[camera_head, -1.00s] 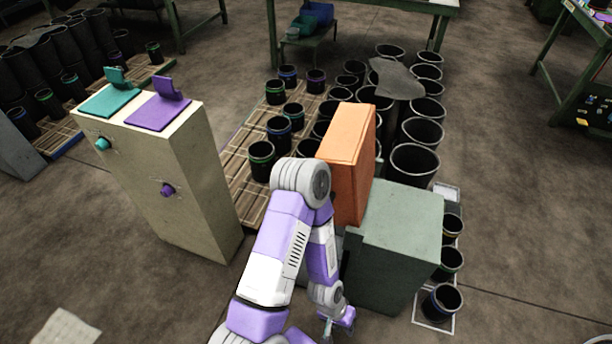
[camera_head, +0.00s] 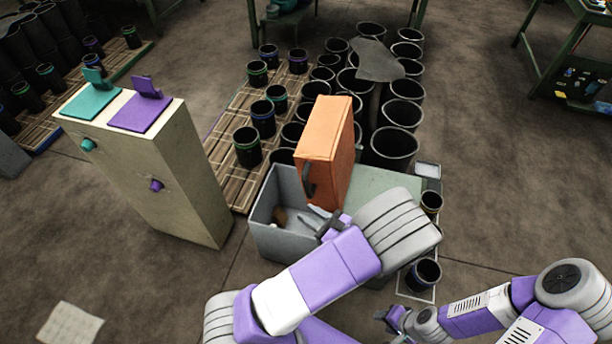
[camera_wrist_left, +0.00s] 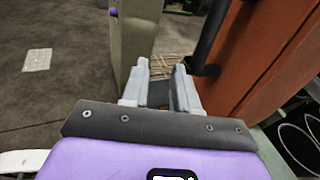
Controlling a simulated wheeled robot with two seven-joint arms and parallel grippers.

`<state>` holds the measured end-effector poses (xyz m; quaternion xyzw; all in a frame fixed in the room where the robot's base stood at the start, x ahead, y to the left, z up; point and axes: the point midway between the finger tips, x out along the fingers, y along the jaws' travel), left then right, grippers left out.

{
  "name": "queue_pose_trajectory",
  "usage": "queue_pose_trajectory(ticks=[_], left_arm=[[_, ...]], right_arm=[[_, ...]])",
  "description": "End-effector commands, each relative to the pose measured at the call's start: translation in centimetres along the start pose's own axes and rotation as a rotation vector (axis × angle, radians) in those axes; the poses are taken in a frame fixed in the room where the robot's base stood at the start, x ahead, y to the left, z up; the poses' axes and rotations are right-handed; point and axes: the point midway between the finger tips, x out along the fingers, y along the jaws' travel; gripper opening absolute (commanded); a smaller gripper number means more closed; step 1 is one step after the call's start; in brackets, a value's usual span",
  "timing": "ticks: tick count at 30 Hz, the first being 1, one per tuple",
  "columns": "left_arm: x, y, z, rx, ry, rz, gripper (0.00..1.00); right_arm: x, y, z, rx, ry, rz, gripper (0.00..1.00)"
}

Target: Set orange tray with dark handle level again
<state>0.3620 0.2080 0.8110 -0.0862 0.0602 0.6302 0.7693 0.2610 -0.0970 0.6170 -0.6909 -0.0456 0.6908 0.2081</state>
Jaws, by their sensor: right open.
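The orange tray (camera_head: 330,135) stands steeply tilted, almost on edge, beside the grey-green cabinet (camera_head: 385,185). Its dark handle (camera_head: 307,183) is on the side facing left, above a grey open bin. In the left wrist view the tray (camera_wrist_left: 270,55) fills the right side, and the handle (camera_wrist_left: 207,45) runs down just right of my fingers. My left gripper (camera_head: 312,218) is open and empty, just below the handle; the fingers (camera_wrist_left: 161,85) are apart with nothing between them. My right gripper (camera_head: 386,317) is low at the front, away from the tray. The tray's lower edge is partly hidden.
The grey bin (camera_head: 272,228) holds a small brown thing. A beige cabinet (camera_head: 165,175) with teal and purple pads stands left. Several black sleeves (camera_head: 393,145) crowd behind the tray.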

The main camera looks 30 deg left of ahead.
Motion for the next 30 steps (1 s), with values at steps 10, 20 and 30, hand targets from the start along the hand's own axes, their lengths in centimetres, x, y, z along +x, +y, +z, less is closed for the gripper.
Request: queue_pose_trajectory(ticks=[10,20,30], left_arm=[[-0.9,-3.9,5.3,-0.026,-0.197,-0.157,0.29],[3.9,-4.6,6.1,-0.026,-0.192,-0.155,0.29],[4.8,-4.8,6.4,-0.024,-0.192,-0.157,0.29]], right_arm=[[-0.1,0.0,0.0,0.0,0.0,0.0,0.43],[0.9,0.3,0.0,0.0,0.0,0.0,0.43],[1.0,0.4,0.0,0.0,0.0,0.0,0.43]])
